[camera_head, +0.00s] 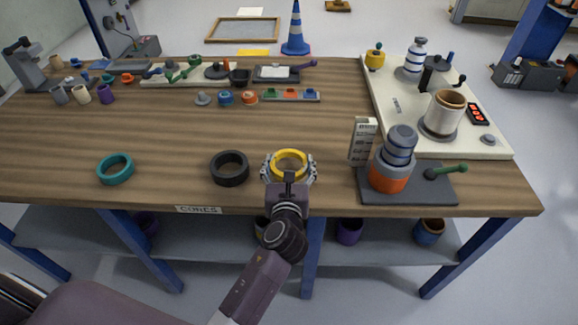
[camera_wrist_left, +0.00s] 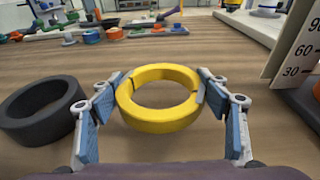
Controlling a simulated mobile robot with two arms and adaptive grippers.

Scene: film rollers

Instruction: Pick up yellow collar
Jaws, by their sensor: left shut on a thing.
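The yellow collar (camera_head: 289,154) is a ring near the front edge of the wooden table. My left gripper (camera_head: 288,168) is around it, with a finger on each side. In the left wrist view the yellow collar (camera_wrist_left: 158,119) lies between the blue-padded fingers of my left gripper (camera_wrist_left: 160,104), and the fingertips touch its left and right sides. The collar looks level, at or very near the tabletop; I cannot tell whether it is clear of it. My right gripper is in neither view.
A black ring (camera_head: 230,168) lies just left of the gripper, and a teal ring (camera_head: 115,169) farther left. To the right stand a white scale block (camera_head: 362,140) and a grey-and-orange stack (camera_head: 390,177) on a dark plate. The tabletop behind the collar is clear.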

